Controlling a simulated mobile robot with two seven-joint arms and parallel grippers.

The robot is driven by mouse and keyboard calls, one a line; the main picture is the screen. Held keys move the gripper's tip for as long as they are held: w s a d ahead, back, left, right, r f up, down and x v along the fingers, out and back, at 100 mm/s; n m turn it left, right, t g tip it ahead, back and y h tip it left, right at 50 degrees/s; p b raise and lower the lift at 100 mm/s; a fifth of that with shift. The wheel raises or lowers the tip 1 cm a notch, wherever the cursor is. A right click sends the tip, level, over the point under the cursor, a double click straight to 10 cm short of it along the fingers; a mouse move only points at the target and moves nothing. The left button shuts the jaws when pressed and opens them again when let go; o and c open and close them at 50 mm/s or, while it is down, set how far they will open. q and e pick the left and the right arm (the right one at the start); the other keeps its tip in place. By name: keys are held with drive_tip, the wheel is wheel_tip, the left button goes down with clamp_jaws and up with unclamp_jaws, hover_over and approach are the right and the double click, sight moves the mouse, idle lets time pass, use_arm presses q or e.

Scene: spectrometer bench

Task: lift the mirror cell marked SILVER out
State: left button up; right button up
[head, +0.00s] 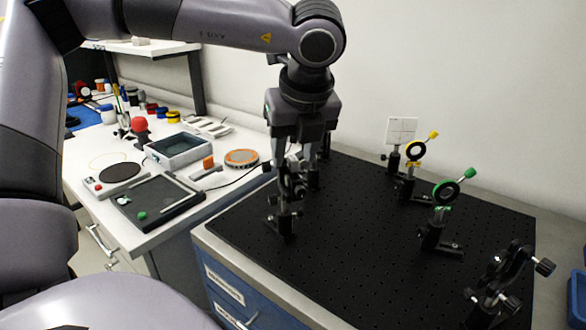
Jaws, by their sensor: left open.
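My left gripper (297,160) points straight down over the black breadboard and is open. Its fingers are around or just above a black optic mount (290,190) on a post; I cannot tell whether they touch it. Another black mount with knobs (505,270) stands at the front right corner of the breadboard. No SILVER marking is readable in the head view, so I cannot tell which mount bears it. The gripper hides the top of the mount below it. My right gripper is not in view.
On the black breadboard (350,270) stand a green-ringed mount (447,190), a yellow-ringed mount (415,150) and a white target card (402,130). Its front middle is clear. A white bench (165,225) at left holds a grey tray (178,150) and several small items.

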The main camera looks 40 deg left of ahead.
use_arm(q)
clamp_jaws()
drive_tip(key=shift+r, duration=0.1)
